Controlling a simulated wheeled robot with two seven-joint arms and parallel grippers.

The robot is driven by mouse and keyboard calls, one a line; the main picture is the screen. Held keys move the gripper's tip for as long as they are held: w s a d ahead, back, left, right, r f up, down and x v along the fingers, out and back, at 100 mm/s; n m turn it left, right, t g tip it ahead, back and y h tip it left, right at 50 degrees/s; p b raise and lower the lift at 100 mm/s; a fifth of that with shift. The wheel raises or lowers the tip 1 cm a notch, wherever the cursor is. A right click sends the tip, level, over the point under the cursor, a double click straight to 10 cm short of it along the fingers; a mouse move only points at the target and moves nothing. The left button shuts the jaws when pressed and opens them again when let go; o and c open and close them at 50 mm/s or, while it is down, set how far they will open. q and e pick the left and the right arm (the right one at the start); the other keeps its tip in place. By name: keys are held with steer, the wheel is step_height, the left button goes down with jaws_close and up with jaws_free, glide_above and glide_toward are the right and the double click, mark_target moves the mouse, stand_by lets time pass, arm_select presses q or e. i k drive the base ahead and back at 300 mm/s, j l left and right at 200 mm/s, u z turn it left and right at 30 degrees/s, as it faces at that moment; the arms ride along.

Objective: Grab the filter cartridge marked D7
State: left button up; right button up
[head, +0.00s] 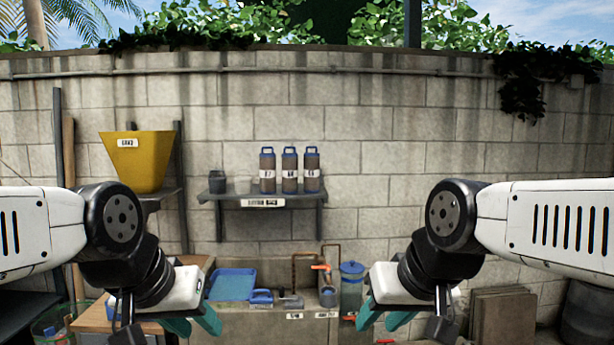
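Three filter cartridges with blue caps and handles, dark bodies and white labels stand upright side by side on a wall shelf (225,196). They are the left cartridge (267,185), the middle cartridge (289,185) and the right cartridge (311,185). The labels are small and blurred; the left one seems to end in 7, but I cannot surely read D7. My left gripper (200,329) is low at the left, its teal fingers apart and empty. My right gripper (378,326) is low at the right, its teal fingers apart and empty. Both are well below the shelf, apart from the cartridges.
Below are a blue tray (233,285), a blue jug (261,297), an orange-handled pump (326,291) and a blue-lidded canister (351,288). Air before the shelf is clear.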

mark_target(267, 175)
steer(key=u, duration=0.4)
steer(key=i+u, duration=0.35)
steer(key=i+l+u, duration=0.15)
steer(key=u, duration=0.25)
steer(key=i, duration=0.1)
